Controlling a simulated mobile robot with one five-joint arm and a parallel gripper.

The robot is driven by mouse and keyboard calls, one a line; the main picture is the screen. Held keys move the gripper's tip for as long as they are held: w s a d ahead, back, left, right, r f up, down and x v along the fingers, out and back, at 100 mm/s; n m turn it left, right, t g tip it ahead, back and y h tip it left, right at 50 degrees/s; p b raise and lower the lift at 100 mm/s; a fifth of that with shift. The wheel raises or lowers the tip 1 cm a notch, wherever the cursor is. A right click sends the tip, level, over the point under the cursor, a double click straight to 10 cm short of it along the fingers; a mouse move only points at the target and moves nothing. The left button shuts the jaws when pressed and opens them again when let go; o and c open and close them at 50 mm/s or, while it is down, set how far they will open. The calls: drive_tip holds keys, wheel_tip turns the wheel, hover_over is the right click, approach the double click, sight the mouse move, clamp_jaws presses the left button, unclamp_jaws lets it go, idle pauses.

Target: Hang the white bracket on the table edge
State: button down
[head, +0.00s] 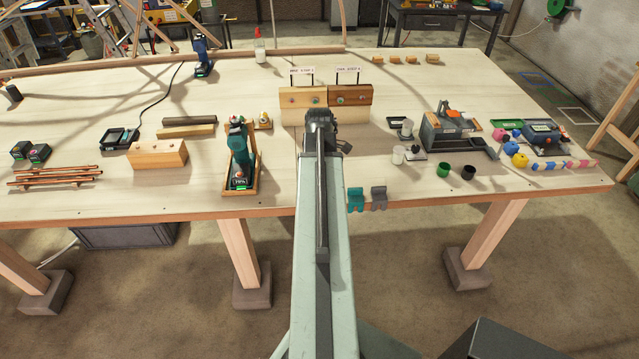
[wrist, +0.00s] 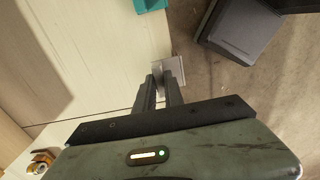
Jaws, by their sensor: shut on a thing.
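The white bracket (wrist: 173,71) shows in the wrist view as a small pale piece at the fingertips of my gripper (wrist: 161,84). My gripper is shut on it. It is at the line where the table top (wrist: 110,60) gives way to the floor; whether it rests on the edge or is held just above it I cannot tell. In the head view my arm hides the gripper and this bracket. The table's front edge (head: 500,199) runs across the head view.
A teal bracket (head: 356,199) and a grey bracket (head: 379,198) hang side by side on the front edge, right of my arm. The teal one (wrist: 150,4) also shows in the wrist view. A drill (head: 241,160) stands left of my arm. The edge further right is clear.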

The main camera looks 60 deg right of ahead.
drive_tip(key=shift+f+b, duration=1.3)
drive_tip(key=shift+f, duration=0.05)
drive_tip(key=c, duration=1.4)
unclamp_jaws()
drive_tip(key=shift+o, duration=0.2)
drive_tip(key=shift+r, duration=0.1)
wheel_tip(320, 180, up, 7)
drive_tip(key=p, duration=0.7)
